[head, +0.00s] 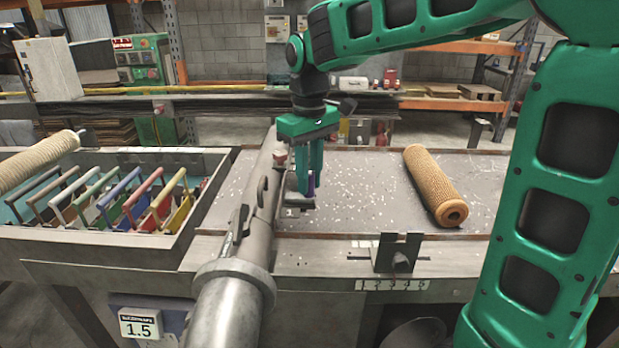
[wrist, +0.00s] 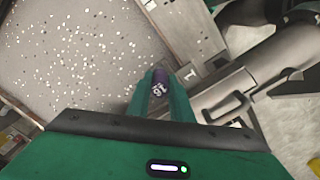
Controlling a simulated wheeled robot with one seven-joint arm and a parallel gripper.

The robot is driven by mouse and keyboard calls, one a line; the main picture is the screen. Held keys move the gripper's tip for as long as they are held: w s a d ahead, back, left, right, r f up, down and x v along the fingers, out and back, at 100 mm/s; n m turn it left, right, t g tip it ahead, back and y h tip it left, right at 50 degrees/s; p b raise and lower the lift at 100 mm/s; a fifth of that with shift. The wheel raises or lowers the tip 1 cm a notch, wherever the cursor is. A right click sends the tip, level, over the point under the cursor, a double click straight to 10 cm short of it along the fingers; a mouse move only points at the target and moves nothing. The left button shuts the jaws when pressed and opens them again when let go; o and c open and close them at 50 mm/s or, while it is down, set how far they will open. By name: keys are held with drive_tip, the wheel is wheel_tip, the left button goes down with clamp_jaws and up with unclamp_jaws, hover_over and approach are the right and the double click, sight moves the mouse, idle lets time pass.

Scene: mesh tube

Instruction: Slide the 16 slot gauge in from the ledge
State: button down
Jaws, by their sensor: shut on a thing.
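My gripper (head: 308,190) is shut on the purple 16 slot gauge (wrist: 160,84), whose end with the number shows between the fingertips (wrist: 160,98) in the wrist view. The gripper points down over the speckled bench top, just right of the long grey metal tube (head: 232,300). A small plate marked 1 (head: 291,212) lies by the tube, and it also shows in the wrist view (wrist: 190,75). I cannot tell whether the gauge touches anything below. Which edge is the ledge is unclear.
A tan mesh roll (head: 432,180) lies on the bench to the right. A slotted metal bracket (head: 399,252) stands on the front edge. A tray (head: 40,235) of several coloured handled gauges is at left. The tube has a raised handle (wrist: 228,108). Bench between gripper and roll is clear.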

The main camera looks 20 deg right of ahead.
drive_tip(key=shift+w+a, duration=0.2)
drive_tip(key=shift+a, duration=0.3)
drive_tip(key=shift+w+a, duration=0.2)
drive_tip(key=shift+a, duration=0.3)
idle(0.8)
drive_tip(key=c, duration=1.5)
unclamp_jaws()
wheel_tip(320, 180, up, 11)
drive_tip(key=shift+f, duration=0.15)
